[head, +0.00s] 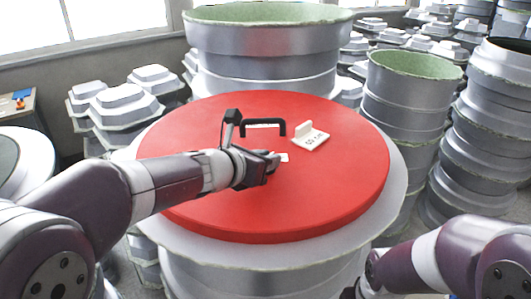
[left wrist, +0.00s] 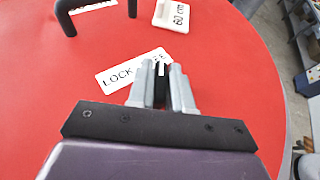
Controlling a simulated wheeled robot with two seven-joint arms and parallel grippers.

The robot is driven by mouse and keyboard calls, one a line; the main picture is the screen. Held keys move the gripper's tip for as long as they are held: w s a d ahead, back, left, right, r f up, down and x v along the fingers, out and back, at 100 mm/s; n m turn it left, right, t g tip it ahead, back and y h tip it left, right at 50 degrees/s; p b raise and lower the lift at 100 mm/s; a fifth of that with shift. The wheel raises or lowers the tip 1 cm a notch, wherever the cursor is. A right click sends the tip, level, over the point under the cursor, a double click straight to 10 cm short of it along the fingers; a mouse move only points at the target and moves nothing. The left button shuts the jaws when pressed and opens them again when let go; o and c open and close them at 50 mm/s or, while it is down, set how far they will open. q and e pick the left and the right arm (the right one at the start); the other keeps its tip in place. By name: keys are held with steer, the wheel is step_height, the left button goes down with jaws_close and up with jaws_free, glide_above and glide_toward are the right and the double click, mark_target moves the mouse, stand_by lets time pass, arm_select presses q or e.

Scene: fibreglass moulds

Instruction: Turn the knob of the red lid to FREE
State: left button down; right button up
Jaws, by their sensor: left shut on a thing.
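The round red lid (head: 330,190) lies on a large grey mould. My left gripper (head: 275,164) is over the middle of the lid, shut on a small black knob (left wrist: 160,82). The knob stands between the two grey fingers (left wrist: 162,86) in the left wrist view and bears a white line pointing up in that picture. A white label (left wrist: 118,76) beside it reads LOCK at its left; its right end is partly hidden by the knob and fingers, with only the last letters of FREE showing. My right arm is at the lower right; its gripper is barely visible at the bottom edge.
A black handle (head: 283,128) stands up from the lid behind my left gripper. A white block marked 60 cm (head: 311,143) lies on the lid to its right. Stacked grey moulds (head: 405,105) crowd the back and right. The front of the lid is clear.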

stand_by(0.3)
arm_select(q)
steer(key=c, duration=1.1)
jaws_free()
steer(key=b+v, duration=0.1)
steer(key=v, duration=1.1)
steer(key=shift+s+a+r, duration=0.15)
steer(key=shift+s+a, duration=0.1)
steer(key=shift+w, duration=0.1)
